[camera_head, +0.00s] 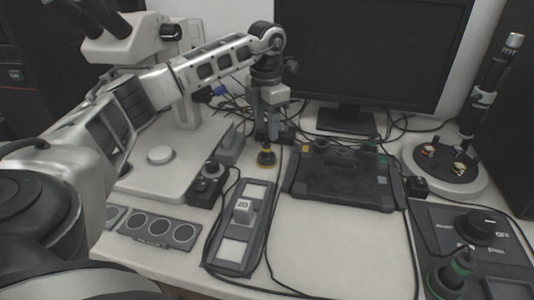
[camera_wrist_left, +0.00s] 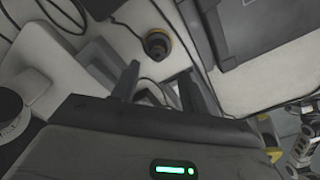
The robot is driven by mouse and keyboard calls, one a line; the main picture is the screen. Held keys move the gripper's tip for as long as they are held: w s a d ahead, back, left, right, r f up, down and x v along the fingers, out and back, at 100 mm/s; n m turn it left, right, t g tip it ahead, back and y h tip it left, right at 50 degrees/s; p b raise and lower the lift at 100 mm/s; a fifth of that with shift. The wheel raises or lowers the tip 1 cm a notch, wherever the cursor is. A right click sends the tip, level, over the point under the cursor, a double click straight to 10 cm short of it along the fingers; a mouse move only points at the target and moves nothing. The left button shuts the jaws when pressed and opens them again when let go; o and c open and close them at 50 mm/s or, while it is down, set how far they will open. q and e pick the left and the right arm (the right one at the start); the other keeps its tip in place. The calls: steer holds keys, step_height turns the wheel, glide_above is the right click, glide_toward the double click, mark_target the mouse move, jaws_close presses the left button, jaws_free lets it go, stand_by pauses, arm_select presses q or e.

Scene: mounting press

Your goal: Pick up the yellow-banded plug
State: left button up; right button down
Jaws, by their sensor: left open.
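The yellow-banded plug (camera_head: 266,157) stands on the table near the middle of the head view, dark on top with a yellow ring around it. In the left wrist view the plug (camera_wrist_left: 157,42) shows beyond the fingertips, near the top. My left gripper (camera_head: 267,132) points down just above or behind the plug. In the left wrist view the two fingers of the gripper (camera_wrist_left: 160,85) are apart, with nothing held between them. The plug is apart from the fingers in that view. My right gripper is in neither view.
A dark case (camera_head: 345,178) lies right of the plug, and a tray with a block marked 20 (camera_head: 243,212) lies in front. A microscope (camera_head: 150,45) stands left, a monitor (camera_head: 365,50) behind. A green-banded plug (camera_head: 450,272) is at lower right. Cables cross the table.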

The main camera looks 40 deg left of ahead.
mark_target(266, 145)
arm_select(q)
steer(key=shift+w+a+f+p, duration=0.1)
steer(key=shift+f+p, duration=0.05)
steer(key=shift+f, duration=1.6)
steer(key=shift+w+a+f+p, duration=0.1)
steer(key=shift+f+p, duration=0.05)
steer(key=shift+f, duration=1.6)
steer(key=c, duration=1)
